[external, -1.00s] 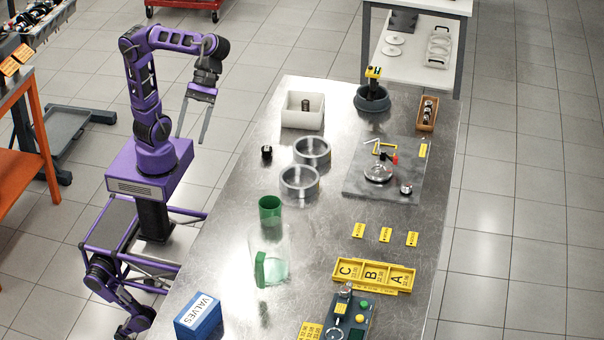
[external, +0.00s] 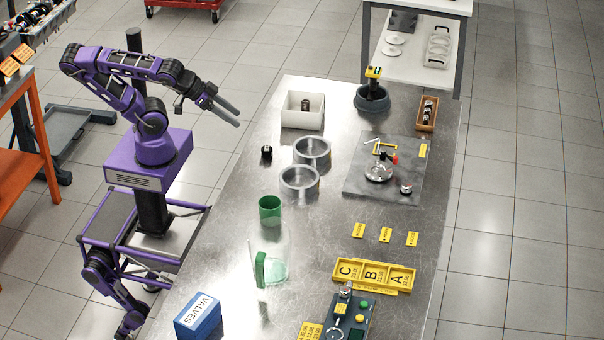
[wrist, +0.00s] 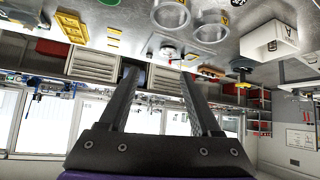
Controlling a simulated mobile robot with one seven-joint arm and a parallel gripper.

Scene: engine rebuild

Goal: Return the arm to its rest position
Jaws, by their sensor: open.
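My gripper (external: 226,112) is raised at the left of the steel table (external: 235,215), over the floor and apart from the table's edge. Its two fingers are apart with nothing between them. My purple arm (external: 135,95) is folded back above its base, with the forearm pointing right and slightly down. In the wrist view my gripper (wrist: 160,78) shows two parallel fingers with a clear gap. The wrist picture is upside down, with the table along its top.
The table holds a white bin (external: 303,122), two metal rings (external: 300,192), a green cup (external: 270,222), a blue VALVES box (external: 198,330) and a yellow A-B-C tray (external: 334,274). An orange bench (external: 45,160) stands at the left. Floor between arm and table is clear.

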